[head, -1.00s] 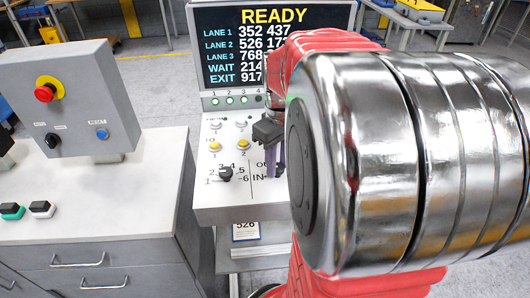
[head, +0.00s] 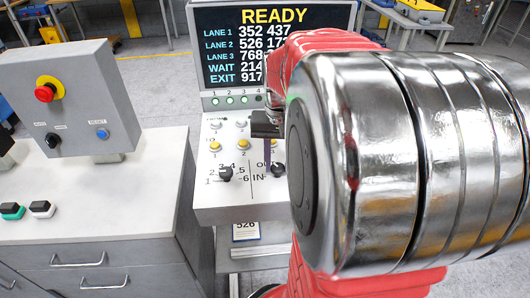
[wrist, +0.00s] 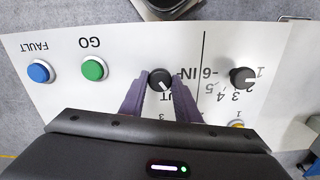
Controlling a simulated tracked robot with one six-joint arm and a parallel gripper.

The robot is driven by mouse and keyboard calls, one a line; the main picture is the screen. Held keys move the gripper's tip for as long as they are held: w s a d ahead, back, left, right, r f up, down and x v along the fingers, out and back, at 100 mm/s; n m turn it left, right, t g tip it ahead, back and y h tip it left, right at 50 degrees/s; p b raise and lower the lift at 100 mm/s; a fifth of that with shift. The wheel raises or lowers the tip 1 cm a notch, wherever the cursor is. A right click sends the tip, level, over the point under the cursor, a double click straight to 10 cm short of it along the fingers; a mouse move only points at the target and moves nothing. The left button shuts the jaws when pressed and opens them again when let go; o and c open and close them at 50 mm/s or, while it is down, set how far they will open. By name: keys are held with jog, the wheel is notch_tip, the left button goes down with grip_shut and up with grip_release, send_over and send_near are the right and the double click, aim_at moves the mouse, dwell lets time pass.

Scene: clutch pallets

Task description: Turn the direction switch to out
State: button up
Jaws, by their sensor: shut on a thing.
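The direction switch (wrist: 157,76) is a round black knob with a white pointer mark. In the wrist view it sits between the purple fingers of my gripper (wrist: 160,87), which is shut on it. Its mark points to the lower right, toward a label ending in "UT" that my finger partly hides. The "IN" label lies to the knob's right there. In the head view the switch (head: 279,169) stands on the sloped panel right of the OUT and IN labels, with my gripper (head: 269,158) at it.
A numbered selector knob (head: 225,174) and yellow buttons (head: 243,144) sit left of the switch. The wrist view shows a green GO button (wrist: 94,68) and a blue FAULT button (wrist: 40,71). The screen (head: 270,45) reads READY. My arm hides the panel's right side.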

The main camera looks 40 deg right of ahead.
aim_at(278, 167)
jog(key=shift+m, duration=0.5)
jog(key=o, duration=1)
jog(key=shift+o, duration=0.2)
jog(key=shift+r, duration=0.1)
notch_tip(278, 167, up, 14)
jog(key=shift+f, duration=0.2)
dwell(0.3)
